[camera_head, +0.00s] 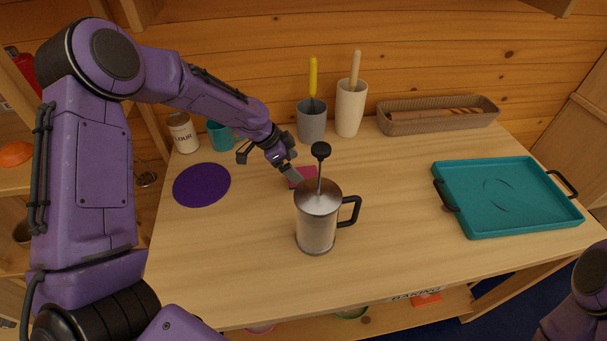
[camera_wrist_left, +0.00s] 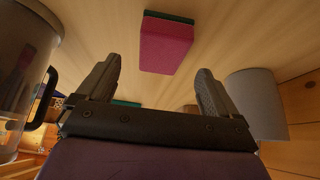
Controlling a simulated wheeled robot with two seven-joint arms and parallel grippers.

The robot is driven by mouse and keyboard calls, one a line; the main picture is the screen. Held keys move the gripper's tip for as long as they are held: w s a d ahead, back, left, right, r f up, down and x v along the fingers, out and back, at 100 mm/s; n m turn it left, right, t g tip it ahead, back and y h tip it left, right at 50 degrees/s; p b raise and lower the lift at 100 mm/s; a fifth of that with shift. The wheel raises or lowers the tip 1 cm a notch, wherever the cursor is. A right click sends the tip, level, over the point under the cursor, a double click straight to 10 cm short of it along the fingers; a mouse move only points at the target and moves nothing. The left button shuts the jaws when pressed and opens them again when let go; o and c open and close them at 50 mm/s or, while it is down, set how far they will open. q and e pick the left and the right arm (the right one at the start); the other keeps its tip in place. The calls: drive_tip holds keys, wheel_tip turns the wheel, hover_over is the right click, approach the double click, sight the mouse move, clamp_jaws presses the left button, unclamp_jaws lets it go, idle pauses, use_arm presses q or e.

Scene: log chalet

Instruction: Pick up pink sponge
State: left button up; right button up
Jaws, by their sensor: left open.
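The pink sponge (camera_head: 306,172) lies on the wooden table behind the metal French press, which hides part of it in the head view. In the left wrist view the sponge (camera_wrist_left: 166,45) is a pink block with a dark green layer along its far side. My left gripper (camera_head: 291,170) is low over the table, just left of the sponge. Its two fingers (camera_wrist_left: 158,72) are spread and empty, with the sponge ahead of the fingertips and roughly between them. My right gripper is out of view; only part of the right arm shows at the lower right.
The French press (camera_head: 317,224) stands close in front of the sponge. A grey cup (camera_head: 312,124) and a white holder (camera_head: 350,108) with handled tools stand behind. A purple round mat (camera_head: 202,185) lies left, a teal tray (camera_head: 468,222) right. The table's front is clear.

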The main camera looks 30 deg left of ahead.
sight(303, 173)
use_arm(q)
drive_tip(key=x, duration=0.4)
drive_tip(key=shift+w+f+p, duration=0.1)
drive_tip(key=shift+w+p, duration=0.25)
drive_tip(key=shift+s, duration=0.25)
drive_tip(key=c, duration=1.2)
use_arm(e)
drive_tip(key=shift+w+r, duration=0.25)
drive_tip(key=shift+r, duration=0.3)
use_arm(q)
wheel_tip(303, 173, up, 18)
drive_tip(key=shift+r+b, duration=0.15)
drive_tip(key=shift+b, duration=1)
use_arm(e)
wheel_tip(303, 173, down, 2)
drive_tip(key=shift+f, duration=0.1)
